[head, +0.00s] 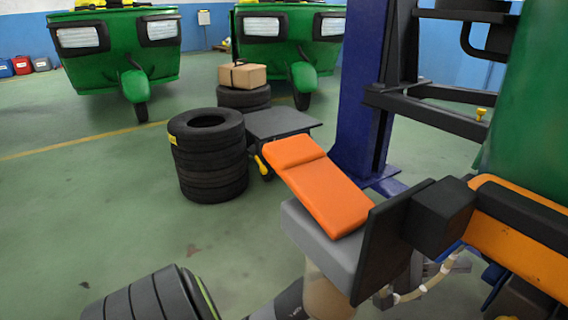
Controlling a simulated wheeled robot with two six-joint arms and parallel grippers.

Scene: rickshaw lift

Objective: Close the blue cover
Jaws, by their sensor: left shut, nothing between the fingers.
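No blue cover can be clearly made out. A small strip of blue (450,251) shows at lower right, mostly hidden, and I cannot tell what it belongs to. My left gripper (447,273) is low at the right, close to this strip, shut and with nothing in it. I cannot tell whether it touches anything. An orange slab (320,188) lies tilted on a grey block (323,240) in front of it, hiding part of my arm. My right gripper is not in view.
A blue lift column (358,85) with black bars and a raised green body (535,85) crowd the right. An orange bar (535,245) juts in there. Stacked tyres (208,160) stand left of centre. The green floor (80,220) at left is clear.

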